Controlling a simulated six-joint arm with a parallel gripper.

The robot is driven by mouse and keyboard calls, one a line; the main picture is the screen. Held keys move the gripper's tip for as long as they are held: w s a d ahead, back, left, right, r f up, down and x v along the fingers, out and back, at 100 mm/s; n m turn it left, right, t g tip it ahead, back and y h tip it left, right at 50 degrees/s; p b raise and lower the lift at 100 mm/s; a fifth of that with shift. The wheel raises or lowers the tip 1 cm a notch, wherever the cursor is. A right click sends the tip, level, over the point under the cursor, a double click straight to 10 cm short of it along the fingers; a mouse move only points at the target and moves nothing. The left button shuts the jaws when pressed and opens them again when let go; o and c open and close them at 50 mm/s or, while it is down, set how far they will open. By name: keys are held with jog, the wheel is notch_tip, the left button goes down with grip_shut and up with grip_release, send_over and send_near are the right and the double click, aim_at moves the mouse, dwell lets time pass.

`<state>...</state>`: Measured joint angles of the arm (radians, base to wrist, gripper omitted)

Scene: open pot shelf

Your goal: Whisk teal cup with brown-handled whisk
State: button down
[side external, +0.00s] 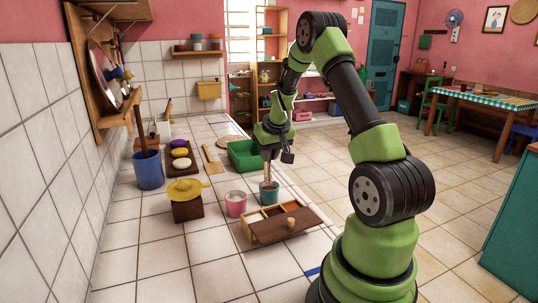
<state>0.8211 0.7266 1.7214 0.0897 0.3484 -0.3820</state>
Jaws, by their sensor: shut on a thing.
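The teal cup (269,194) stands upright on the white tiled counter, just behind the wooden box. My gripper (268,158) points down right above it and is shut on the brown-handled whisk (267,171). The whisk is roughly upright, and its lower end is at or inside the cup's mouth. The cup wall hides that end, so I cannot tell how deep it sits or whether it touches the cup.
A pink cup (236,206) with pale contents stands close left of the teal cup. A wooden box (284,225) with compartments and a partly drawn lid is in front. A green tray (243,155) lies behind. The front-left counter is clear.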

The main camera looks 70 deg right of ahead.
dwell(0.3)
jog(key=shift+r, duration=1.8)
jog(key=w+a+r+n+y, duration=0.1)
jog(key=a+n, duration=0.3)
jog(key=a, duration=1)
jog(key=w+a+r+n+t+y, duration=0.1)
jog(key=a+r+n, duration=0.2)
jog(key=a, duration=1.2)
jog(key=shift+r+n+y, duration=0.35)
jog(key=shift+n+y, duration=0.05)
jog(key=shift+w+d, duration=0.1)
